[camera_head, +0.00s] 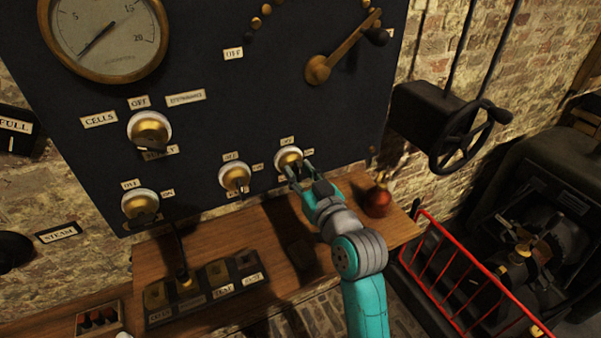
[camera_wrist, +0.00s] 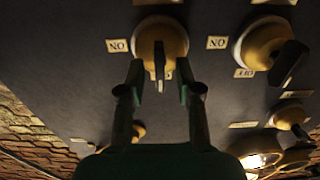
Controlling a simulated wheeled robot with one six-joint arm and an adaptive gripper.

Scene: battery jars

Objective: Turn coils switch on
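My gripper (camera_head: 300,172) reaches up to the rightmost brass-and-white rotary switch (camera_head: 288,156) on the dark panel. In the wrist view, my gripper (camera_wrist: 160,78) is open, with one finger on each side of the switch's thin lever (camera_wrist: 160,62). Gaps show between the lever and both fingers. The view is turned over, and the lever points down towards a partly hidden plate. An ON plate (camera_wrist: 118,45) is beside this switch. Its name plate is cut off or unreadable, so I cannot confirm that it is the coils switch.
A similar switch (camera_head: 235,176) is close on the left. The cells switch (camera_head: 149,130) and another switch (camera_head: 140,204) are further left. A red rounded object (camera_head: 377,201) stands on the wooden shelf (camera_head: 265,235), right of my gripper. A handwheel (camera_head: 468,138) and red railing (camera_head: 470,270) are at right.

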